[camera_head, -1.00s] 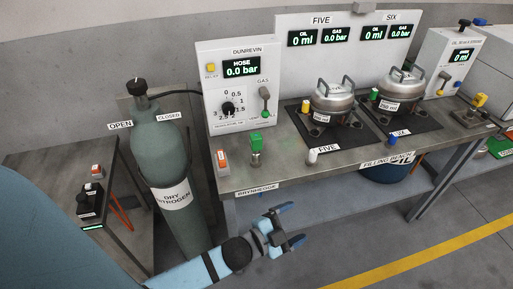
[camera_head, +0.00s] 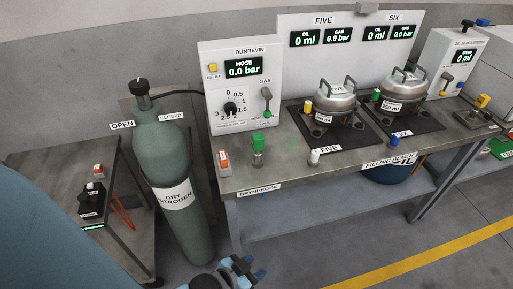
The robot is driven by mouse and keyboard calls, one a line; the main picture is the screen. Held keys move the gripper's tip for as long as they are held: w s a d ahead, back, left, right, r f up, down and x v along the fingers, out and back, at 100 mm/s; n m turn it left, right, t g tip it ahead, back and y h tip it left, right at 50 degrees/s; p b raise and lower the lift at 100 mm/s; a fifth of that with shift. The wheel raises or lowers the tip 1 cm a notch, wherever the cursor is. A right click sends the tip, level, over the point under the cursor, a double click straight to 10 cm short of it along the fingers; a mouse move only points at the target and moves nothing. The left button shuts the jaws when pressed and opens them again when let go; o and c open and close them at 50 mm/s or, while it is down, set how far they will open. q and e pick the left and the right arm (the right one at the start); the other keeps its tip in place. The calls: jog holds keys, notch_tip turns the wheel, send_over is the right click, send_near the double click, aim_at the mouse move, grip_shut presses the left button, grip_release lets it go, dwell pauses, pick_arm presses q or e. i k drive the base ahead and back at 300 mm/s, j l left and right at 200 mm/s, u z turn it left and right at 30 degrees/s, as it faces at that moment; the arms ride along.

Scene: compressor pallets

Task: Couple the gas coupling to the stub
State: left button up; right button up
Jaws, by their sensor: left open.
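A green-topped fitting (camera_head: 257,143) stands upright on the filling bench left of the compressors; it looks like the gas coupling, but I cannot be sure. Compressor FIVE (camera_head: 336,104) carries a yellow-capped fitting (camera_head: 308,107) on its left side. Compressor SIX (camera_head: 403,88) carries a green-capped one (camera_head: 376,95). I cannot tell which is the stub. A white-capped piece (camera_head: 315,157) stands in front of FIVE. My left gripper (camera_head: 256,267) is open and empty at the bottom edge, low in front of the bench and clear of everything on it. My right gripper is out of view.
A dry nitrogen cylinder (camera_head: 178,196) stands left of the filling bench (camera_head: 280,177). The hose panel (camera_head: 243,85) reads 0.0 bar. An orange-and-white piece (camera_head: 224,161) stands at the bench's left end. A side table (camera_head: 122,237) is farther left. Floor in front is open.

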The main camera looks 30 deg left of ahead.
aim_at(258, 142)
jog(key=i+j+u, duration=0.15)
jog(key=j+u, duration=0.15)
jog(key=i+j+u, duration=0.15)
jog(key=j+u, duration=0.15)
jog(key=j, duration=0.2)
jog(key=i+j+u, duration=0.3)
jog(key=k+j, duration=0.05)
jog(key=k, duration=0.05)
